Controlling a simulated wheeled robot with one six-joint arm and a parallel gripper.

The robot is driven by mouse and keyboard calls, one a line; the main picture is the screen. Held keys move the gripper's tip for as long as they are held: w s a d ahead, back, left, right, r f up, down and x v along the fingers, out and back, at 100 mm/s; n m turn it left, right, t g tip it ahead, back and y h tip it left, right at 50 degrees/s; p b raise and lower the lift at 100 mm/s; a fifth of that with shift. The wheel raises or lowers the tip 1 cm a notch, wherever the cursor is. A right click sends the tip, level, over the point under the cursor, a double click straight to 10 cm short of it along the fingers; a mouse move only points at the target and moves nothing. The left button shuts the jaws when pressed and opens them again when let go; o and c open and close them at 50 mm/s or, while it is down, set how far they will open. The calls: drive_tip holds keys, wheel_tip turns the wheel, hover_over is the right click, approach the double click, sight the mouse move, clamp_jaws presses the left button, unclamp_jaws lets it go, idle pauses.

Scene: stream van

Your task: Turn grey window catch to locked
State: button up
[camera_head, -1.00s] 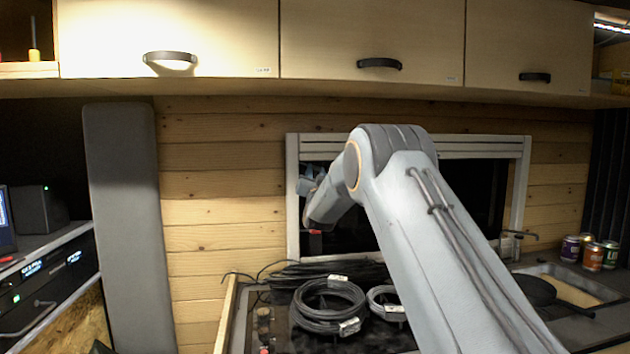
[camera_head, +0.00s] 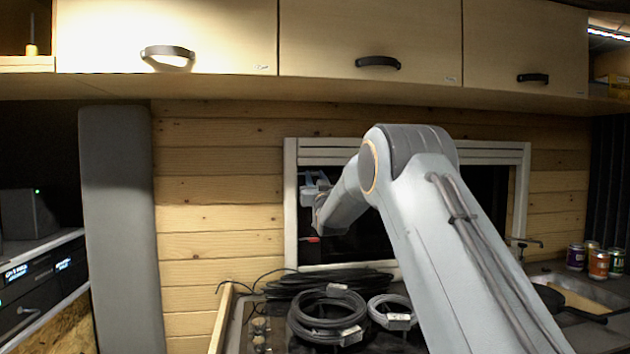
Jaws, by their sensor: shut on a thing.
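The window (camera_head: 291,215) has a pale frame around dark glass and sits in the wooden wall behind my arm. My gripper (camera_head: 308,193) is at the left side of the window, just inside the frame. It is small in the view and partly covered by my own wrist. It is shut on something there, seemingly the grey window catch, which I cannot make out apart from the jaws. The catch's exact angle cannot be told. A small red mark (camera_head: 312,240) shows below the gripper, near the left edge of the glass.
Coiled black cables (camera_head: 328,315) lie on the counter below the window. A dark pan (camera_head: 560,302) and several cans (camera_head: 598,264) stand at the right. Overhead cabinets (camera_head: 370,35) run above. A grey upright panel (camera_head: 118,220) stands at the left.

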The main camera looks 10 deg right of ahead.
drive_tip(key=o, duration=1)
drive_tip(key=shift+o, duration=0.2)
drive_tip(key=shift+s, duration=0.15)
drive_tip(key=b+v, duration=0.2)
drive_tip(key=v, duration=0.5)
drive_tip(key=shift+s, duration=0.25)
drive_tip(key=shift+f, duration=0.2)
